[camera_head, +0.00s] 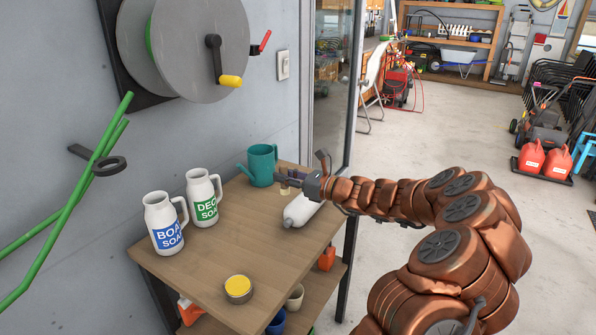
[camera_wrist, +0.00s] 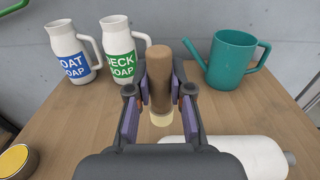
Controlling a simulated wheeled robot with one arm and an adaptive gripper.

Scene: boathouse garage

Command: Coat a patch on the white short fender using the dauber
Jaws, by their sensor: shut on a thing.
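My gripper (camera_wrist: 160,112) is shut on the dauber (camera_wrist: 159,82), a brown-handled tool held between the purple finger pads. Its pale lower end (camera_wrist: 161,118) points down and shows between the fingers. The white short fender (camera_head: 303,208) lies on its side on the wooden table, near the right edge. My gripper (camera_head: 290,183) is just above and behind the fender in the head view. In the wrist view the fender (camera_wrist: 250,154) is at the lower right, partly hidden by my gripper. I cannot tell whether the pale end touches anything.
The table (camera_head: 215,250) also holds a boat soap jug (camera_head: 163,223), a deck soap jug (camera_head: 204,198), a teal watering can (camera_head: 262,165) and an open tin of yellow contents (camera_head: 238,288). A hose reel (camera_head: 180,45) hangs above. The table's middle is clear.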

